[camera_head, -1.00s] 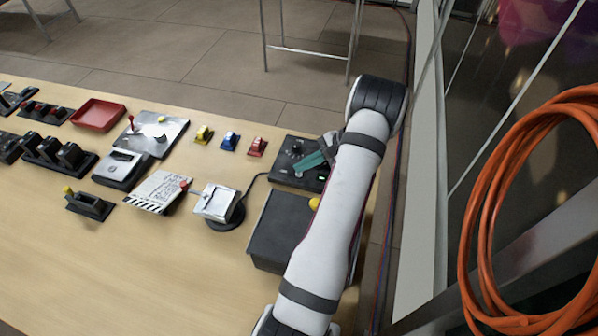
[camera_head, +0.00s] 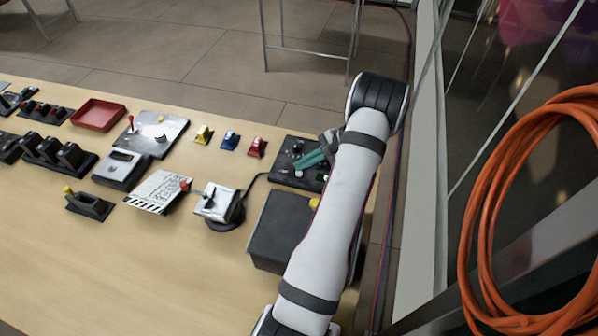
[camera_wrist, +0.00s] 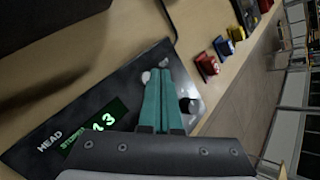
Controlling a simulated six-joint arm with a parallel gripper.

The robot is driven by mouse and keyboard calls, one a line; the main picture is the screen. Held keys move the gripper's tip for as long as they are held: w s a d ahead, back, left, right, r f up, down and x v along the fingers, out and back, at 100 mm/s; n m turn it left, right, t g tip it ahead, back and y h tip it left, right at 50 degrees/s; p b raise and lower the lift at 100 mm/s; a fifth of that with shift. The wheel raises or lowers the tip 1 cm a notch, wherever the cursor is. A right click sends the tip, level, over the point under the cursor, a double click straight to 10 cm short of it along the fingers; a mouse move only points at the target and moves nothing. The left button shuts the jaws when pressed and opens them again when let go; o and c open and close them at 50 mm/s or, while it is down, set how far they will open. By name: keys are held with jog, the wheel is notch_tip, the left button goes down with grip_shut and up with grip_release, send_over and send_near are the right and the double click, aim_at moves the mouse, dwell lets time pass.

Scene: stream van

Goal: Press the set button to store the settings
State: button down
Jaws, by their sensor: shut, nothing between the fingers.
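A black panel (camera_head: 283,173) marked HEAD lies near the right end of the table. In the wrist view the panel (camera_wrist: 85,85) has a green display (camera_wrist: 95,128) with large digits, the last a 3, and a smaller word that looks like STORED. My gripper's teal fingers (camera_wrist: 160,70) are shut and empty, over the panel's far part. Their tips are close to a pale round button (camera_wrist: 146,76), partly hidden; I cannot tell whether they touch. A black knob (camera_wrist: 188,104) is just right of the fingers. In the head view my gripper (camera_head: 297,164) is above the panel.
A dark box (camera_head: 275,230) stands in front of the panel. Red (camera_head: 257,147), blue (camera_head: 229,140) and yellow (camera_head: 203,134) small units are left of it. A silver device (camera_head: 215,200) and several other control units fill the table's left side. The table's front is clear.

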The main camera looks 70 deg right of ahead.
jog(key=shift+r, duration=0.2)
jog(key=shift+r, duration=2.45)
